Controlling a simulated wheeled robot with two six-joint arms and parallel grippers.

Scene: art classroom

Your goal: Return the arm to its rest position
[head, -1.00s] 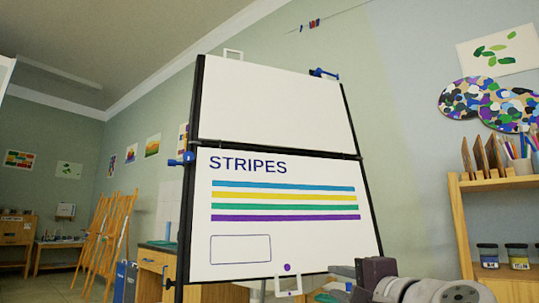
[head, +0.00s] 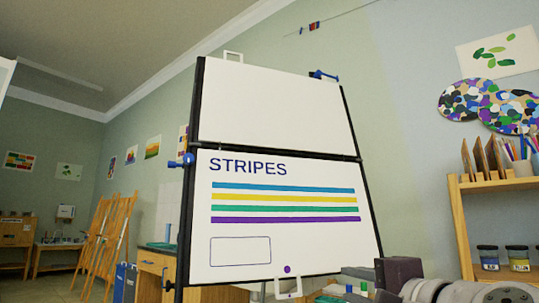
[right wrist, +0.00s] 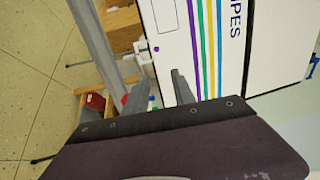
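My right arm shows at the bottom right of the head view, with its dark right gripper (head: 394,273) in front of the lower right corner of the flip chart board (head: 290,250). In the right wrist view, the two grey fingers of my right gripper (right wrist: 160,88) stand apart with nothing between them. The board (right wrist: 165,15) lies beyond the fingertips there, and I see no contact. Its sheet reads STRIPES above blue, yellow, green and purple stripes. My left gripper is in neither view.
A wooden shelf (head: 456,230) with paint jars (head: 518,258) stands at the right. Wooden easels (head: 98,240) and a desk (head: 152,262) stand at the left. A white clip (head: 289,286) hangs at the board's lower edge. Open floor (right wrist: 30,60) shows in the right wrist view.

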